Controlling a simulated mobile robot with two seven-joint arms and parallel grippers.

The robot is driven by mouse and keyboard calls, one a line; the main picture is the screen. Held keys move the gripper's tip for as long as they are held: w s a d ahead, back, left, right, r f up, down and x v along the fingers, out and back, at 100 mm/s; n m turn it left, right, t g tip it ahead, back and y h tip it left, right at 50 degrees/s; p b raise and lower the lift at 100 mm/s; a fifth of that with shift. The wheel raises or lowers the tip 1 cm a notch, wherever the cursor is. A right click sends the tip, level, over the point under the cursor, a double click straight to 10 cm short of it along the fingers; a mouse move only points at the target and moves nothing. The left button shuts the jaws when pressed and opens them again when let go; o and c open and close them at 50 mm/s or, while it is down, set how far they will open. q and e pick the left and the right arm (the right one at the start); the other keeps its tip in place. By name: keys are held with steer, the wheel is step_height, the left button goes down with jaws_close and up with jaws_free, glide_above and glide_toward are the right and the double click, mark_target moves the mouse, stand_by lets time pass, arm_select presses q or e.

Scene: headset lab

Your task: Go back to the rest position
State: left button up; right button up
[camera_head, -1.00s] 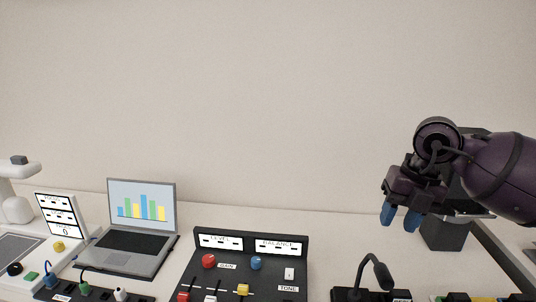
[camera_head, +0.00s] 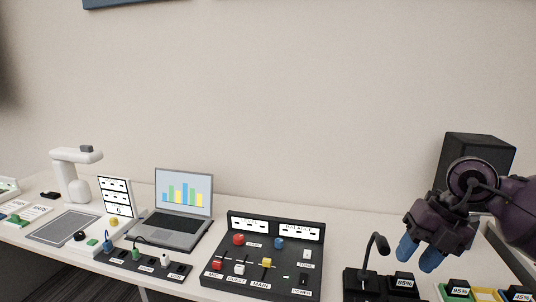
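My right gripper (camera_head: 419,254) is at the right of the head view, with blue fingertips pointing down. Its two fingertips stand slightly apart with nothing seen between them. It hangs above the table area just right of the gooseneck microphone (camera_head: 376,248), near the black box labelled 85% (camera_head: 404,283). It looks clear of these things, though the exact height is hard to tell. My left gripper is not in view.
A mixer panel (camera_head: 265,252) with coloured knobs stands mid-table (camera_head: 335,270). Left of it are a laptop (camera_head: 183,205), a black strip with plugs (camera_head: 146,262) and a white arm-like device (camera_head: 70,175). A black speaker (camera_head: 480,152) stands behind my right arm.

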steer(key=s+a+f+m+t+y, duration=0.3)
steer(key=a+f+m+t+y, duration=0.3)
steer(key=a+y, duration=0.75)
steer(key=s+d+f+m+t+h, duration=0.1)
steer(key=d+f+m+t+h, duration=0.5)
steer(key=m, duration=0.3)
steer(key=s+d+f+m+t+h, duration=0.1)
steer(key=d+f+m+t+h, duration=0.4)
steer(key=f+m, duration=0.4)
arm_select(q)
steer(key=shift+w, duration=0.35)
arm_select(e)
steer(key=s+d+f+m+g+h, duration=0.3)
steer(key=s+f+m+g+h, duration=0.2)
steer(key=s+f, duration=0.8)
steer(key=f+m+h, duration=0.2)
steer(key=m, duration=0.1)
steer(key=shift+s+g, duration=0.4)
